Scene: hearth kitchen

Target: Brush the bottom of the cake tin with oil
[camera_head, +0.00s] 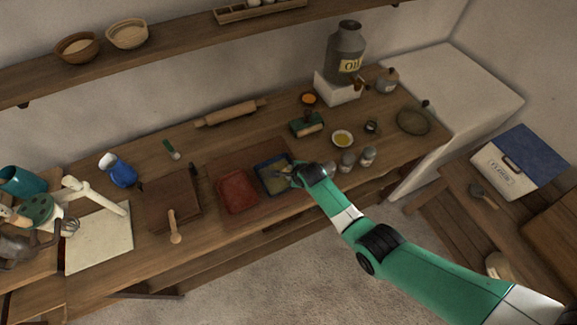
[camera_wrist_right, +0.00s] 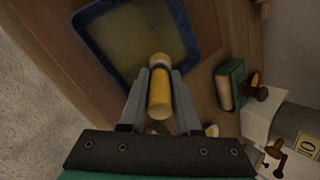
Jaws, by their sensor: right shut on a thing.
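The cake tin looks to be the blue-rimmed square tin (camera_head: 261,164) on the counter beside a red tin (camera_head: 237,191). Its dark blue rim (camera_wrist_right: 192,47) and dull yellowish-brown floor show in the right wrist view. My right gripper (camera_head: 295,176) is over the tin's right side. In the wrist view my right gripper (camera_wrist_right: 160,92) is shut on a yellow-handled brush (camera_wrist_right: 159,98), which points towards the tin. Whether its tip touches the floor, I cannot tell. A small bowl of yellow oil (camera_head: 343,138) stands right of the tin. My left gripper is not clearly visible.
Small jars (camera_head: 367,157) stand close right of my right gripper. A green block-like item (camera_head: 307,124) is behind the tin. The oil can (camera_head: 346,58) stands on a white block. A wooden board (camera_head: 172,200) and a rolling pin (camera_head: 231,112) are left.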

